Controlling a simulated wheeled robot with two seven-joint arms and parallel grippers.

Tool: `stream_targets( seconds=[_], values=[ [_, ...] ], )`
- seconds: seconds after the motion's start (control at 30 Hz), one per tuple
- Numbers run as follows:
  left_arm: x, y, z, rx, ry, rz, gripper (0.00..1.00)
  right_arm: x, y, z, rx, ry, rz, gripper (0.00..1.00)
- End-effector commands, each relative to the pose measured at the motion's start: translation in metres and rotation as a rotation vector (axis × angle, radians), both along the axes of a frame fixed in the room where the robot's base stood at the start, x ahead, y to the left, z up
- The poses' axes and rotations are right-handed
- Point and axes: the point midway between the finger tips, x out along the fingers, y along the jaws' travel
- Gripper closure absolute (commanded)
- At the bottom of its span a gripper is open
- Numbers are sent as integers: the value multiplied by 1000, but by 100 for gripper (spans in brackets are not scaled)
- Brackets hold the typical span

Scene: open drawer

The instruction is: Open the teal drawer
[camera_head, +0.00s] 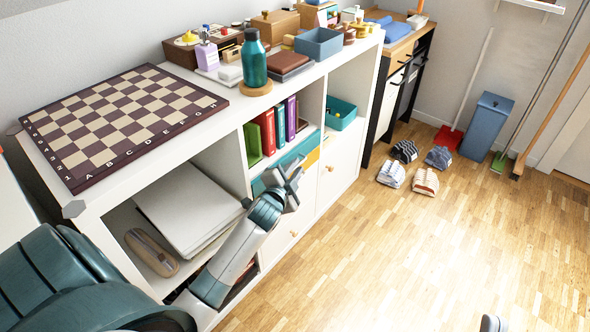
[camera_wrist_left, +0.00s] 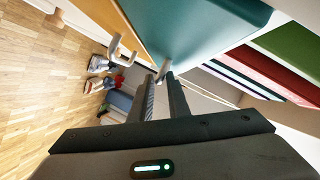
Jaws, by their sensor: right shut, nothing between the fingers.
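The teal drawer (camera_head: 290,155) is in the white shelf unit, below the books. In the head view my left arm partly hides its front. The teal front (camera_wrist_left: 195,30) fills the upper middle of the left wrist view and looks flush with the shelf. A thin metal handle (camera_wrist_left: 164,69) stands at its lower edge there. My left gripper (camera_head: 290,184) is at the drawer front. In the wrist view its fingers are close together, with the handle between their tips. The tip of my right gripper (camera_head: 492,323) shows at the bottom edge, low over the floor, shut and empty.
An orange front (camera_head: 312,159) with its own handle (camera_wrist_left: 122,47) adjoins the teal one. Books (camera_head: 271,130) stand above. The top holds a chessboard (camera_head: 120,120), a teal bottle (camera_head: 253,60) and boxes. Slippers (camera_head: 405,151) lie on the floor; the wooden floor before the shelf is clear.

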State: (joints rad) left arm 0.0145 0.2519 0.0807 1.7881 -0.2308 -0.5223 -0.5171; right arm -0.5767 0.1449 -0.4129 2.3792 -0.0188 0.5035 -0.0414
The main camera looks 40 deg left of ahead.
Motion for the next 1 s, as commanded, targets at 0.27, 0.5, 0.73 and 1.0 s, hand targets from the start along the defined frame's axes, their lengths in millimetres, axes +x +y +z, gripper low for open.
stream_targets(
  seconds=[0.27, 0.5, 0.73, 1.0],
  values=[
    [0, 0, 0, 0, 0, 0, 100, 0, 0, 0, 0, 1, 0, 100],
    [0, 0, 0, 0, 1, 1, 100, 0, 0, 0, 0, 1, 0, 100],
    [-1, 0, -1, -1, 1, 1, 100, 0, 0, 0, -1, 2, 0, 100],
    [-1, 0, -1, -1, 1, 1, 100, 0, 0, 0, 0, 2, 1, 100]
  ],
)
